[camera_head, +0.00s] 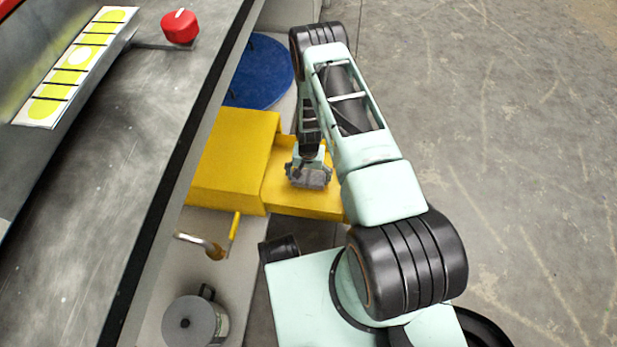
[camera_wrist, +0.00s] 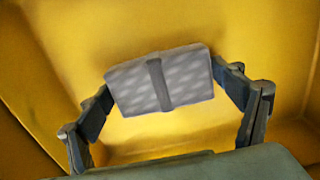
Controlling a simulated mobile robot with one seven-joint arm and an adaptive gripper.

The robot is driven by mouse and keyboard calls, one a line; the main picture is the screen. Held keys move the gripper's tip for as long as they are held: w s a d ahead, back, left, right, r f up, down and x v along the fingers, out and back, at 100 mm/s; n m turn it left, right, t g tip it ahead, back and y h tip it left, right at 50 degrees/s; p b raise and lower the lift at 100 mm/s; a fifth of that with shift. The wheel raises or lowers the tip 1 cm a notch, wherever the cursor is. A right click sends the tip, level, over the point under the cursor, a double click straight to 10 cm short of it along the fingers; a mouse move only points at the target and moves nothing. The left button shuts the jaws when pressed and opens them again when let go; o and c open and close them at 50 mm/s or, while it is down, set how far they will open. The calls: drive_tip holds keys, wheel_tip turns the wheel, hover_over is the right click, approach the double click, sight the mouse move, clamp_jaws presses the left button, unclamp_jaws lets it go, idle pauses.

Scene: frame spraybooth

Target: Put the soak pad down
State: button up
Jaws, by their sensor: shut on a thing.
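My gripper (camera_wrist: 164,88) is shut on the soak pad (camera_wrist: 190,76), a grey quilted block with a darker band across its middle. In the wrist view the two fingers press on its left and right ends. Yellow surfaces lie behind and around it. In the head view the pad (camera_head: 311,178) shows at the end of my arm, over the lower front part of a yellow box-like unit (camera_head: 232,150). I cannot tell whether the pad touches the yellow surface beneath it.
A blue round disc (camera_head: 262,72) lies behind the yellow unit. A grey lidded pot (camera_head: 190,322) and a hooked tool with a yellow handle (camera_head: 234,228) are nearer. A red knob (camera_head: 180,26) and a yellow-patterned strip (camera_head: 78,62) are at upper left. Floor at right is clear.

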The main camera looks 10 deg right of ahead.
sight(309, 177)
drive_tip(key=o, duration=0.9)
drive_tip(key=shift+f, duration=0.1)
wheel_tip(309, 177, up, 12)
drive_tip(key=p, duration=0.4)
drive_tip(key=shift+r, duration=0.2)
